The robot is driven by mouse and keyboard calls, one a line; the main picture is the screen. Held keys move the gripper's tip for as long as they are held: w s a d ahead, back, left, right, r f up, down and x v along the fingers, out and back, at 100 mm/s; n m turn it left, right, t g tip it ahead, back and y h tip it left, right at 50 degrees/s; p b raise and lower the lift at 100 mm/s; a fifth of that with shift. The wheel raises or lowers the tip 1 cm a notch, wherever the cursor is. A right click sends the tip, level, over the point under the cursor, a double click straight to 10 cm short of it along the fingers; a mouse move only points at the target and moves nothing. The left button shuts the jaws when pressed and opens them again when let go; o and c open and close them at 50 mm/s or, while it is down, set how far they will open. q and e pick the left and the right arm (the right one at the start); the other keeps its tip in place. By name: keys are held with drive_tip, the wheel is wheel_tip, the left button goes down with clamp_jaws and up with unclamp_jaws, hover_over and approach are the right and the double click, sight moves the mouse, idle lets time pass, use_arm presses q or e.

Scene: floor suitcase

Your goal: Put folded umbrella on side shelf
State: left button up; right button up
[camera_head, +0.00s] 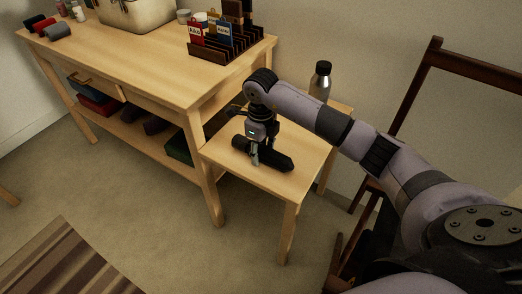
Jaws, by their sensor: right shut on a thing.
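A black folded umbrella (275,159) lies on or just above the small wooden side shelf (285,185); I cannot tell whether it touches the top. My right gripper (256,158) points down over the shelf and is shut on the umbrella near its left part. The gripper's fingers hide some of the umbrella. My left gripper is not in view.
A silver bottle with a black cap (320,80) stands at the back of the side shelf. A larger wooden table (150,70) adjoins on the left, with a card rack (222,50) on it. A dark wooden chair (428,62) stands at the right.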

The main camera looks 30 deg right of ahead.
sight(261, 146)
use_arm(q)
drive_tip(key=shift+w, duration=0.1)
use_arm(e)
drive_tip(key=o, duration=1.4)
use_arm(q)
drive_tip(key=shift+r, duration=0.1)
use_arm(e)
drive_tip(key=shift+r, duration=0.45)
wheel_tip(261, 146, up, 10)
drive_tip(key=shift+f+p, duration=0.1)
drive_tip(key=shift+p, duration=1.1)
drive_tip(key=shift+r, duration=0.45)
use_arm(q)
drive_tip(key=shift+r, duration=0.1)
use_arm(e)
drive_tip(key=shift+r, duration=0.35)
drive_tip(key=shift+f, duration=0.15)
